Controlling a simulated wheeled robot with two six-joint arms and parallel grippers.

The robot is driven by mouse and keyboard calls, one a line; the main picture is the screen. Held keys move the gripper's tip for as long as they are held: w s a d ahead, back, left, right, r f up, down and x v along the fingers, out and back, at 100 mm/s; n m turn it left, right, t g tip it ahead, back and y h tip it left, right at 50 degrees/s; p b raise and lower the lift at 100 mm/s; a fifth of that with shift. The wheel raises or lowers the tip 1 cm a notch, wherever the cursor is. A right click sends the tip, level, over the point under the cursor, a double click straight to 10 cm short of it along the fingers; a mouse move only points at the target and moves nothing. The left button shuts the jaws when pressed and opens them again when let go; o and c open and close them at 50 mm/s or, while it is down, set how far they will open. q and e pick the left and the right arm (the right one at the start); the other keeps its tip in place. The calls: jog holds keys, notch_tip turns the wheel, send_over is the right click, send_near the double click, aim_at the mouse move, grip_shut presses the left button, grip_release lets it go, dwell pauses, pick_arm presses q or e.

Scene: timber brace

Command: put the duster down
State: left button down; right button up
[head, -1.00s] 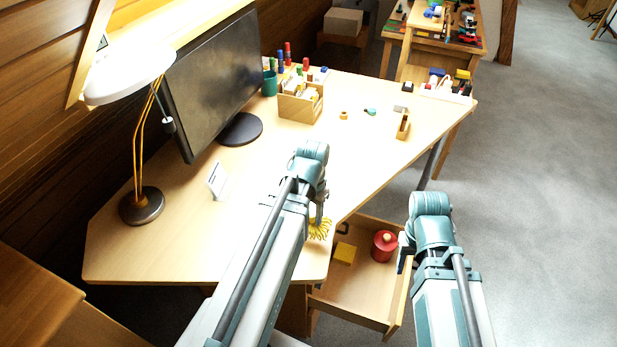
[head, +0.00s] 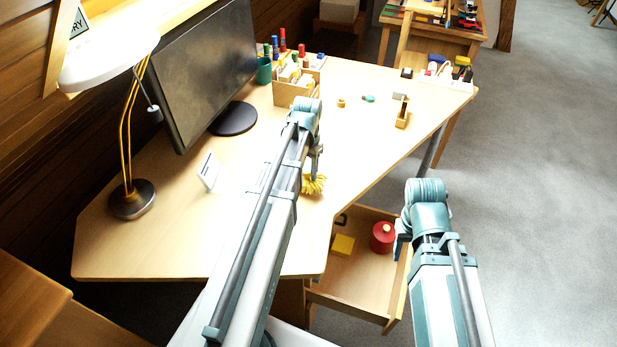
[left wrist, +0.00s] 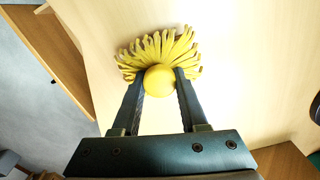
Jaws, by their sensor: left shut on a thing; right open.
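The yellow duster (head: 314,184) shows below my left gripper (head: 318,168) in the head view, over the front part of the desk (head: 240,200). In the left wrist view the duster (left wrist: 160,52) has a fringe of yellow strands and a round yellow knob (left wrist: 160,80). My left gripper (left wrist: 160,88) is shut on that knob. The strands are over the desk top; I cannot tell whether they touch it. My right gripper (head: 399,240) is open beside the drawer's right wall, partly hidden by its own arm.
An open drawer (head: 350,285) below the desk's right edge holds a red lidded pot (head: 382,237) and a yellow block (head: 343,245). A small white sign (head: 208,171), a lamp (head: 132,199), a monitor (head: 200,75) and a wooden organiser (head: 296,92) stand on the desk.

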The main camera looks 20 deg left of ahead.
pick_arm(q)
jog(key=shift+f+b, duration=0.8)
jog(key=shift+f, duration=0.45)
jog(key=shift+f, duration=0.15)
jog(key=shift+c, duration=2.2)
grip_release()
